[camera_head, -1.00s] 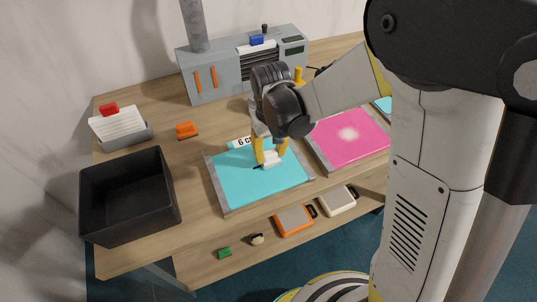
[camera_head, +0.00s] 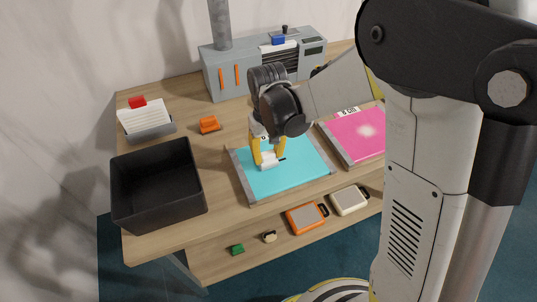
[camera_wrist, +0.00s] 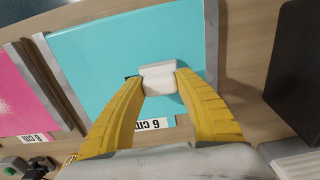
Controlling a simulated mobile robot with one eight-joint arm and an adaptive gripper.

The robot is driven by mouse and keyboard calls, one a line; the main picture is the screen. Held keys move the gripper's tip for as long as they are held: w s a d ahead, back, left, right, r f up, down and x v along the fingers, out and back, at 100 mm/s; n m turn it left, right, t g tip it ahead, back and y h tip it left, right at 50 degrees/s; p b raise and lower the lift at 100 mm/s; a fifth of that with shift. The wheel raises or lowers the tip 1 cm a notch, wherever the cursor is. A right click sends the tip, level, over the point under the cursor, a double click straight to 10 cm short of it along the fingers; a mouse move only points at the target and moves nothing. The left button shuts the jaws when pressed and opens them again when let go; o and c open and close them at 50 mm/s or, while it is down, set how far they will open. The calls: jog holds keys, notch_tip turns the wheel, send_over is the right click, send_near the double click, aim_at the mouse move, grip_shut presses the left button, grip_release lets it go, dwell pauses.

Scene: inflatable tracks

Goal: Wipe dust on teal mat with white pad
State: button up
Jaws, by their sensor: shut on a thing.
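My gripper (camera_head: 267,156) has yellow fingers and is shut on the white pad (camera_head: 267,163), a small white block. The pad is over the back left part of the teal mat (camera_head: 295,180), a flat teal panel with grey side edges. The wrist view shows the pad (camera_wrist: 159,77) between the fingertips (camera_wrist: 160,82), over the teal mat (camera_wrist: 100,65) near its labelled edge. It looks on or very close to the surface; I cannot tell if it touches. I see no dust on the visible teal surface, and the patch under the pad is hidden.
A pink mat (camera_head: 350,143) with a pale dusty patch (camera_head: 367,130) lies to the right. A black bin (camera_head: 158,187) stands at left. A grey machine (camera_head: 228,78) stands behind.

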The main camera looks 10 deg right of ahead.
jog(key=r, duration=0.1)
jog(key=r+p, duration=0.1)
jog(key=r, duration=0.1)
jog(key=shift+d+r, duration=0.15)
jog(key=shift+d, duration=0.2)
jog(key=shift+r+p, duration=1.65)
jog(key=shift+r, duration=0.7)
